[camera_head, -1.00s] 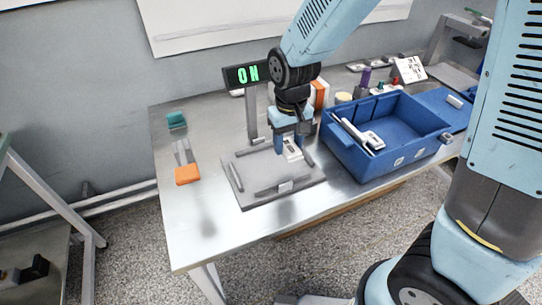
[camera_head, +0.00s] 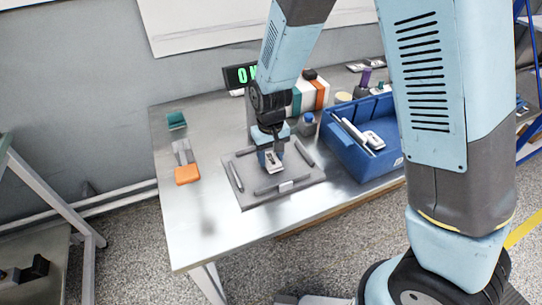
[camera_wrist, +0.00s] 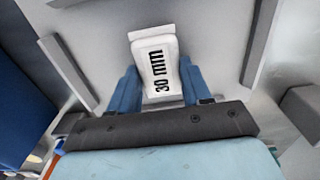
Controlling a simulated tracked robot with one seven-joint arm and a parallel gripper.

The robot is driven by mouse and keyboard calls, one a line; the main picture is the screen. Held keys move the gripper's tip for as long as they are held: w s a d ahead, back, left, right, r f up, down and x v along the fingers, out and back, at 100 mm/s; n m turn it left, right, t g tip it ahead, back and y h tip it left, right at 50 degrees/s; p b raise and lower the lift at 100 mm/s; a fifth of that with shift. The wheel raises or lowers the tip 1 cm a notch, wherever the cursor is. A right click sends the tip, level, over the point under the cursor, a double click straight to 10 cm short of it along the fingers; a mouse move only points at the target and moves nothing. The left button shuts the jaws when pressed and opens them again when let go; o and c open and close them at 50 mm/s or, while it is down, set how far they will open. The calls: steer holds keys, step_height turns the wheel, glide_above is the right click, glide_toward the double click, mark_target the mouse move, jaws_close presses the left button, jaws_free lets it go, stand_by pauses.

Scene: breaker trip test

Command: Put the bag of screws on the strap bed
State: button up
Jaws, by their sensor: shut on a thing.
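My gripper (camera_head: 272,161) is over the middle of a grey plate with raised bars, which looks like the strap bed (camera_head: 253,178). It is shut on the white bag of screws (camera_wrist: 153,52), which is printed "30 mm" in the wrist view. The bag also shows between the fingers in the camera_head view (camera_head: 273,162). The wrist view shows grey plate and bars beyond the bag. I cannot tell whether the bag touches the plate or hangs just above it.
A blue bin (camera_head: 352,158) with white-handled items stands right of the plate. A display (camera_head: 239,76) on a post stands behind, partly hidden by my arm. A small bottle (camera_head: 307,124) is near the plate's back right. An orange block (camera_head: 187,175) lies left. The table's front left is clear.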

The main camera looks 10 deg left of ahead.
steer(key=shift+f, duration=0.25)
steer(key=shift+f, duration=0.15)
steer(key=o, duration=1.1)
